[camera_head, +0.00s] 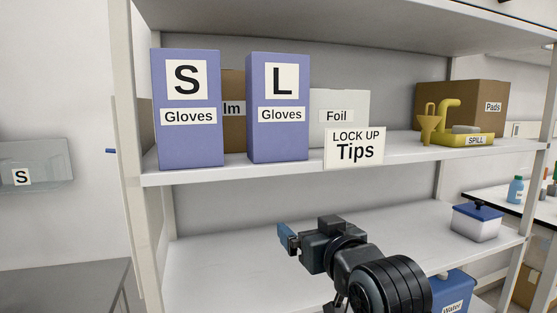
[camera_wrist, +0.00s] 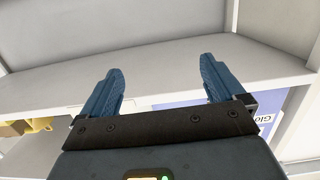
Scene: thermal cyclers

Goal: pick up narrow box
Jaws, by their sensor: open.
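Two tall, narrow purple boxes stand upright on the upper shelf: the S Gloves box (camera_head: 187,140) and the L Gloves box (camera_head: 277,140). I cannot tell which one the task means by narrow box. My gripper (camera_head: 286,238) is in front of the shelves, below the upper shelf and apart from the boxes. In the wrist view my gripper (camera_wrist: 160,82) is open, with its two blue fingers spread and nothing between them. A purple gloves box (camera_wrist: 265,118) partly shows there behind the right finger, its lettering upside down and partly hidden.
A blue-lidded container (camera_head: 477,222) stands on the lower shelf, which is mostly clear.

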